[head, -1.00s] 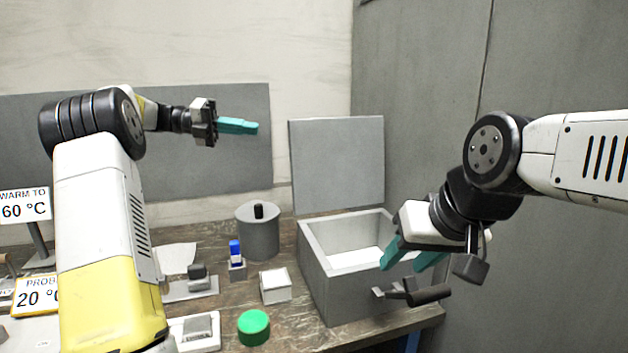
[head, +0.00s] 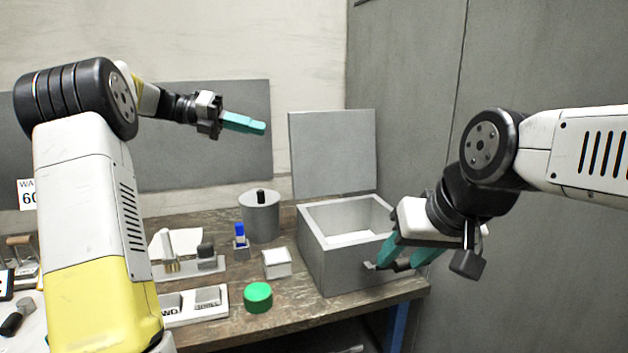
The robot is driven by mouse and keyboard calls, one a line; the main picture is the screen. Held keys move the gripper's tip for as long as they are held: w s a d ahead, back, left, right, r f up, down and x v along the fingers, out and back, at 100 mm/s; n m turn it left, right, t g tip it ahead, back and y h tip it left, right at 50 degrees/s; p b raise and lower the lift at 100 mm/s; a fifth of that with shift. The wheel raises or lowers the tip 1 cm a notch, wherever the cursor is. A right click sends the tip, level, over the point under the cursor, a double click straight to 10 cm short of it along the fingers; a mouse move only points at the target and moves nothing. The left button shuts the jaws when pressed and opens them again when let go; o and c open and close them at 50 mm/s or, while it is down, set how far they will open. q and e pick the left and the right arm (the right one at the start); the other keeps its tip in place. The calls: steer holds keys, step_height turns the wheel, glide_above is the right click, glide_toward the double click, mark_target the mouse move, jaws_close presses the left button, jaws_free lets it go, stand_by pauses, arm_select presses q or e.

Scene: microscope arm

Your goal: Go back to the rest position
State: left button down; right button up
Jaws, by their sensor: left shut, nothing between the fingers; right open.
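My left gripper (head: 243,123) is shut and empty, its teal fingers pointing right, high above the bench in front of the grey wall panel. My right gripper (head: 408,251) is open, its teal fingers pointing down at the front right of the grey box (head: 345,262). In the picture its fingers overlap the box's dark handle (head: 403,265); I cannot tell whether they touch it. Nothing shows between the fingers. The box is open, with its lid (head: 333,152) upright at the back.
On the bench (head: 300,307) stand a grey lidded pot (head: 262,217), a blue-capped vial (head: 240,233), a small white box (head: 277,263), a green disc (head: 258,297) and a white tray (head: 208,313). A sign (head: 27,195) is partly hidden at left. The air between my arms is clear.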

arm_select(q)
steer(key=s+d+f+m+t+y, duration=0.1)
steer(key=s+d+f+m+y, duration=0.2)
steer(key=s+m, duration=0.4)
steer(key=s+d+f+m+t+y, duration=0.1)
steer(key=s+d+f+m+y, duration=0.1)
steer(key=s+m+y, duration=0.35)
steer(key=s+a+f+m+t+y, duration=0.1)
steer(key=s+a+f+m+y, duration=0.1)
steer(key=s+f+m, duration=0.3)
steer(key=s+a+f+m+t+y, duration=0.2)
steer(key=s+f+m, duration=0.3)
steer(key=s+m, duration=0.7)
steer(key=shift+a+t, duration=0.3)
steer(key=shift+a, duration=0.15)
steer(key=shift+m, duration=0.25)
